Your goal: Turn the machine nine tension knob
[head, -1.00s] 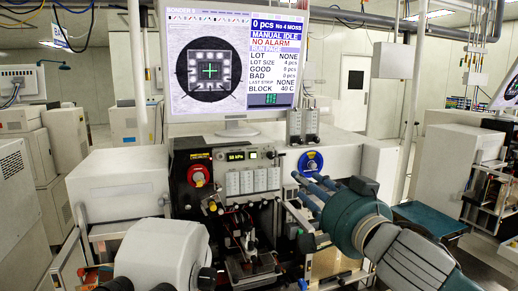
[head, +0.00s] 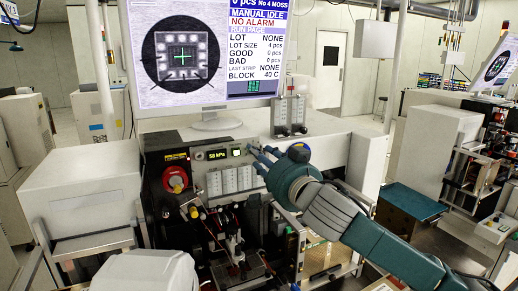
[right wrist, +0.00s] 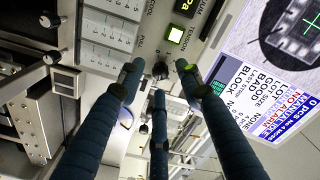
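The machine's front panel (head: 205,165) stands below the monitor, with a green-lit display and several pale modules. In the right wrist view a small black knob (right wrist: 160,70) sits on this panel, beside a lit green square button (right wrist: 175,35). My right gripper (head: 262,157) reaches the panel's upper right from the right. Its three dark blue fingers (right wrist: 159,77) are spread around the knob, with visible gaps, so it looks open. I cannot tell how far the tips are from the panel. In the head view the fingers cover this part. My left gripper is out of view.
A red round switch (head: 175,179) is left on the panel. The monitor (head: 205,55) stands above it, beside a small grey unit (head: 289,116). Fixtures and wires lie below the panel.

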